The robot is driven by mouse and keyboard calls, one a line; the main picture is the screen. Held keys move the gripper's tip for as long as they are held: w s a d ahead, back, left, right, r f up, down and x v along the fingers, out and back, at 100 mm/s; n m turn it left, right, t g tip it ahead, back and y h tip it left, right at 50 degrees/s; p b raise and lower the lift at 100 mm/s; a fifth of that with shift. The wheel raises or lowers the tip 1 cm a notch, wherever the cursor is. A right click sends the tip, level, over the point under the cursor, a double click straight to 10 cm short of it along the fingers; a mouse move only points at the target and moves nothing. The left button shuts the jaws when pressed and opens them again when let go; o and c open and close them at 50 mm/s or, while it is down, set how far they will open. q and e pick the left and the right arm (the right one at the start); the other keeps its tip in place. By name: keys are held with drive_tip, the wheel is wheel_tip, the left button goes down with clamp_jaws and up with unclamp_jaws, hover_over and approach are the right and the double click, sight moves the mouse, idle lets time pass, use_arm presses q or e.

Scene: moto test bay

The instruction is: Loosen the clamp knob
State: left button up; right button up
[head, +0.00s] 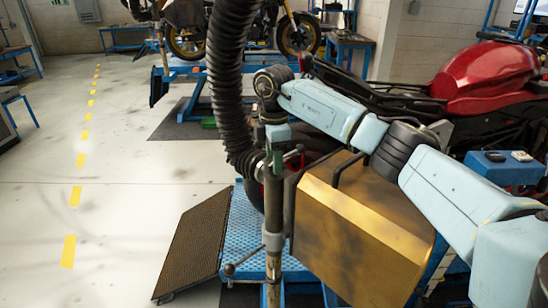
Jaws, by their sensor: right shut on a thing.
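My right gripper (276,152) points down at the top of an upright metal post (273,205) and is shut on the clamp knob there. The knob is mostly hidden by the jaws, and a short bar with a dark ball end (298,150) sticks out beside them. A black corrugated hose (228,75) hangs down just left of the gripper and ends close to the post. Lower on the post is a grey collar (273,240) with a side lever ending in a dark ball (230,269). My left gripper is not in view.
A gold-brown case (360,235) with a dark handle stands right of the post, under my right arm. A red motorcycle (485,75) is behind it. A blue lift platform (240,235) and sloping ramp (195,245) lie below. The floor at left is clear.

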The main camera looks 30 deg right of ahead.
drive_tip(key=n+p, duration=0.2)
drive_tip(key=n, duration=0.2)
drive_tip(key=shift+r+n, duration=0.1)
drive_tip(key=shift+n, duration=0.2)
drive_tip(key=n+p, duration=0.1)
drive_tip(key=n, duration=1)
drive_tip(key=shift+n, duration=0.4)
drive_tip(key=n, duration=0.5)
drive_tip(key=shift+n, duration=0.3)
drive_tip(key=o, duration=1)
